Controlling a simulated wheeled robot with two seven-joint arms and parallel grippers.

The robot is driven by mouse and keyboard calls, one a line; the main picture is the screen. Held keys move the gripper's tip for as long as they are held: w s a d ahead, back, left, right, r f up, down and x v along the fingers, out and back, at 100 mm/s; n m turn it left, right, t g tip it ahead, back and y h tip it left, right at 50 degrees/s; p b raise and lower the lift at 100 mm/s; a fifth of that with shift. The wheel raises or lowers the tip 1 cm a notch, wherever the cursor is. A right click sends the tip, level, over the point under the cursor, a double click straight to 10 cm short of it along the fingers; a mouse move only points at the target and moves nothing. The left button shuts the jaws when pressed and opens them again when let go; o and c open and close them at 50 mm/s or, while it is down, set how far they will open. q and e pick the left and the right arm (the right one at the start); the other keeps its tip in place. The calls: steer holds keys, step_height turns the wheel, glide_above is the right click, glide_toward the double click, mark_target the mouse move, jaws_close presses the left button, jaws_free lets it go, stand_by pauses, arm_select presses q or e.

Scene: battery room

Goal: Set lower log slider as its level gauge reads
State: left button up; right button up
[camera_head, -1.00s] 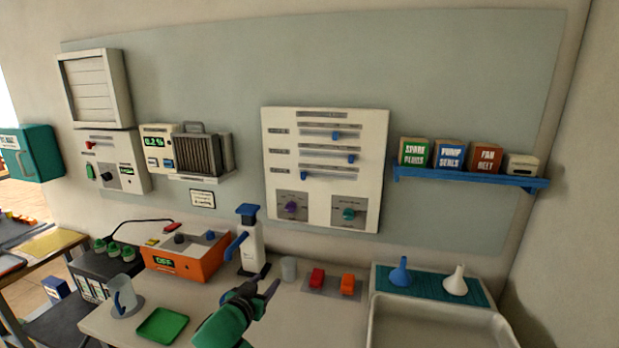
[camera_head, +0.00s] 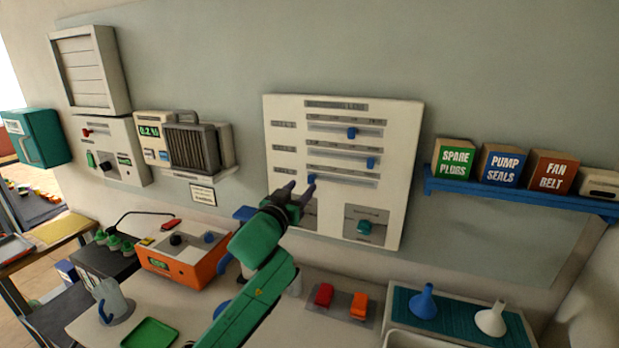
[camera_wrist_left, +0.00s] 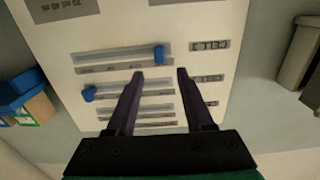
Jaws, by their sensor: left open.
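The white log panel (camera_head: 405,190) is on the wall with three horizontal sliders, each with a blue knob. The lower slider knob (camera_head: 311,180) is at the left of its slot; the middle knob (camera_head: 371,162) is near the right end and the top knob (camera_head: 352,132) is right of centre. My left gripper (camera_head: 298,188) is open and empty at the panel's lower left. In the left wrist view, where the panel appears upside down, the lower knob (camera_wrist_left: 158,53) shows just beyond the gap between the fingertips (camera_wrist_left: 160,72), apart from them. I cannot make out a level gauge reading.
A teal dial (camera_head: 364,228) sits low on the panel; my gripper covers the area left of it. A blue shelf (camera_head: 520,196) with boxes juts out at right. Below are an orange unit (camera_head: 190,268), red and orange blocks (camera_head: 324,294), and funnels (camera_head: 424,302).

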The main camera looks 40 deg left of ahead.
mark_target(310, 178)
arm_select(q)
steer(key=p+x, duration=0.1)
steer(key=x, duration=0.5)
steer(key=shift+a+r, duration=0.1)
steer(key=shift+w+p, duration=0.1)
steer(key=shift+p, duration=0.2)
steer(key=shift+w, duration=0.1)
jaws_close()
arm_select(e)
steer(key=shift+w+a+r, duration=0.15)
steer(key=shift+w+r, duration=0.25)
steer(key=shift+r, duration=0.2)
steer(key=shift+w+a+r, duration=0.1)
steer(key=shift+w+r, duration=0.3)
steer(key=shift+r, duration=0.2)
steer(key=shift+d, duration=0.1)
